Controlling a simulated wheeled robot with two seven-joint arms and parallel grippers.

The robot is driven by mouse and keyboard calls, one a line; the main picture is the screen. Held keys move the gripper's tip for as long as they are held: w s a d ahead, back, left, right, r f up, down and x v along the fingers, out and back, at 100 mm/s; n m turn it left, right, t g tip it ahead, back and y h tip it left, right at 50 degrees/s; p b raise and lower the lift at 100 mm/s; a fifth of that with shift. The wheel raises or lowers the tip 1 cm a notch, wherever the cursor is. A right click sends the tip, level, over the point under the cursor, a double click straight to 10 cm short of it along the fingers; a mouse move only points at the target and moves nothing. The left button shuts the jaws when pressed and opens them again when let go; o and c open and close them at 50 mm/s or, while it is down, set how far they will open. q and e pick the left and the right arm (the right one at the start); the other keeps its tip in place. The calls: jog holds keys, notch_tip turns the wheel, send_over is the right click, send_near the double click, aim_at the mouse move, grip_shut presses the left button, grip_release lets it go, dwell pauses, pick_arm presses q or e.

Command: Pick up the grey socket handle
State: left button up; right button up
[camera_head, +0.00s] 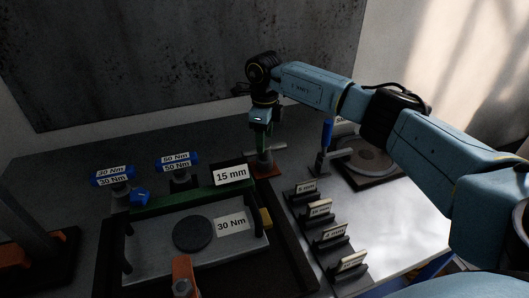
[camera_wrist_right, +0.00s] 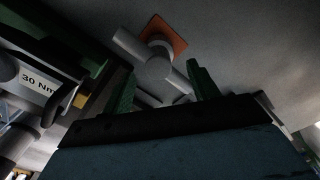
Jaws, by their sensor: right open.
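The grey socket handle (camera_head: 276,148) is a T-shaped piece standing on a small orange-red base (camera_head: 267,171) at the back of the table. In the right wrist view the handle (camera_wrist_right: 128,42) shows its crossbar and round post, with the orange base (camera_wrist_right: 175,38) behind it. My right gripper (camera_head: 262,138) points down over the handle and hides part of it. Its two green fingers (camera_wrist_right: 163,86) are apart, one toward each side of the handle in the wrist view, and nothing is seen gripped. My left gripper is not in view.
A blue-handled tool (camera_head: 327,134) stands to the right, near a round grey plate (camera_head: 372,160). Several small labelled holders (camera_head: 320,208) run toward the front. Left are a tray fixture with a 30 Nm label (camera_head: 232,224), a 15 mm sign (camera_head: 231,175) and blue 50 Nm tools (camera_head: 177,161).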

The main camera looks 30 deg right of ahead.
aim_at(265, 157)
notch_tip(265, 157, down, 4)
jog(key=shift+s+f, duration=0.1)
jog(key=shift+f, duration=0.15)
jog(key=shift+r, duration=0.1)
grip_shut()
